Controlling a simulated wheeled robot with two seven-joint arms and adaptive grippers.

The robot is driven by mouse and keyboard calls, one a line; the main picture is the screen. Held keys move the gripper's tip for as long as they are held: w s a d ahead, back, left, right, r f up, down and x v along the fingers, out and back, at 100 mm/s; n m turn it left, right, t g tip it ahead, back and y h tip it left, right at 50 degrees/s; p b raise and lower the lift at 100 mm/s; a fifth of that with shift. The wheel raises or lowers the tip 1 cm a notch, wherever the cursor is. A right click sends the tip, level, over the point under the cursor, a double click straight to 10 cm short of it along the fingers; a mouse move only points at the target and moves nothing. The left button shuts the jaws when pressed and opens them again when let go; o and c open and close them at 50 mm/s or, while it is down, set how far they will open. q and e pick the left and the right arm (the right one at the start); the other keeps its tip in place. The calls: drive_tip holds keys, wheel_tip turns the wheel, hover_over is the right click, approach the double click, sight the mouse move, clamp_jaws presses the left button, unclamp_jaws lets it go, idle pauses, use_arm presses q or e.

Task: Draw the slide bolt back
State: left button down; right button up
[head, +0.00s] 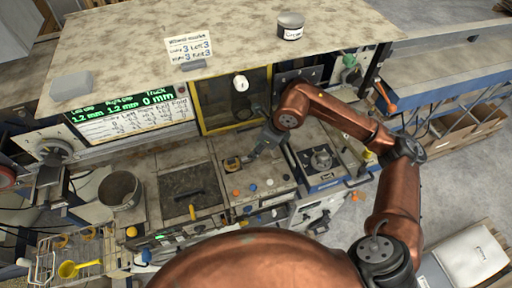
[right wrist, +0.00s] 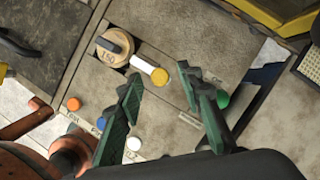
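I cannot make out the slide bolt for certain in either view. A yellow-framed guard window (head: 235,102) stands at the back of the machine, with a dark fitting (head: 258,111) by its lower right. My right gripper (head: 249,158) hangs above the control panel below that window. In the right wrist view its two green-padded fingers (right wrist: 168,105) are spread apart with nothing between the tips. A tan dial marked 150 (right wrist: 114,47) with a dark knob lies beyond the fingers, and a white, yellow-tipped handle (right wrist: 150,68) is beside it. My left gripper is not in view.
Several coloured buttons (head: 252,188) line the panel front. A blue-edged unit (head: 320,160) stands right of the gripper, under my right arm. A dark plate (head: 187,190) and a metal bucket (head: 119,189) are to the left. A green readout screen (head: 130,112) stands behind.

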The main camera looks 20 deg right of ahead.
drive_tip(key=shift+f, duration=0.15)
drive_tip(key=shift+c, duration=0.4)
drive_tip(key=c, duration=0.5)
clamp_jaws()
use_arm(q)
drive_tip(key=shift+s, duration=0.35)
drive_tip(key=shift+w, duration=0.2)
